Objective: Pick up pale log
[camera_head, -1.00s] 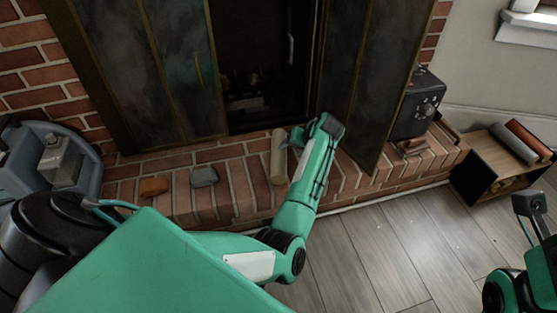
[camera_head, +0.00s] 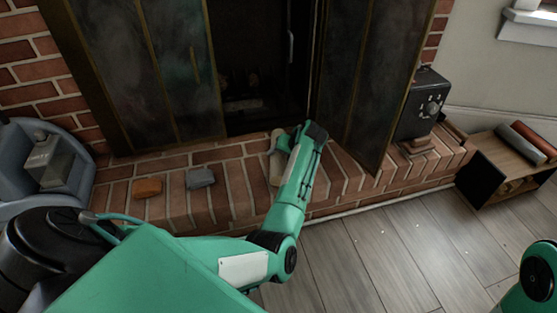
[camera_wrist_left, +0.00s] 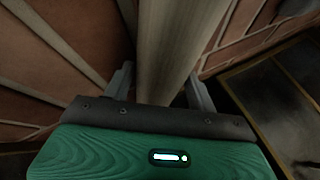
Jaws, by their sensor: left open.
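The pale log (camera_head: 275,172) lies on the brick hearth in front of the firebox opening, partly hidden behind my left gripper and forearm. My left gripper (camera_head: 281,143) is at the log's far half. In the left wrist view the log (camera_wrist_left: 170,40) runs lengthwise between the two grey fingers of my left gripper (camera_wrist_left: 160,85). The fingers are open, one on each side of the log. Whether either finger touches it I cannot tell. My right gripper is out of view.
An orange-brown block (camera_head: 147,187) and a grey stone (camera_head: 200,177) lie on the hearth (camera_head: 235,185) to the left. A tilted door panel (camera_head: 365,80) stands right of the opening. A black box with a dial (camera_head: 423,103) and a wooden crate (camera_head: 470,178) are farther right.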

